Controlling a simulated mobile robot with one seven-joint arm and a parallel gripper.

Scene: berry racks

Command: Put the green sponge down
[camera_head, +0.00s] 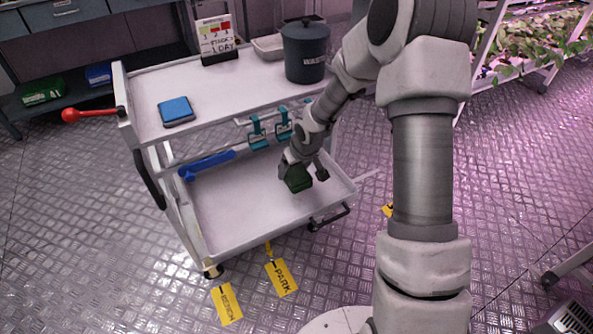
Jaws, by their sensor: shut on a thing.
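The green sponge (298,179) is a dark green block in the right part of the cart's lower tray (238,245). My gripper (304,174) is shut on the sponge, reaching in below the upper shelf from the right. One finger shows at the right of the sponge; the other side is partly hidden by the gripper body. I cannot tell whether the sponge touches the tray floor.
The upper shelf (225,92) holds a blue pad (176,111), a dark bin (305,52) and a sign (216,38). Teal clips (257,133) hang below its edge. The tray's middle is clear.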

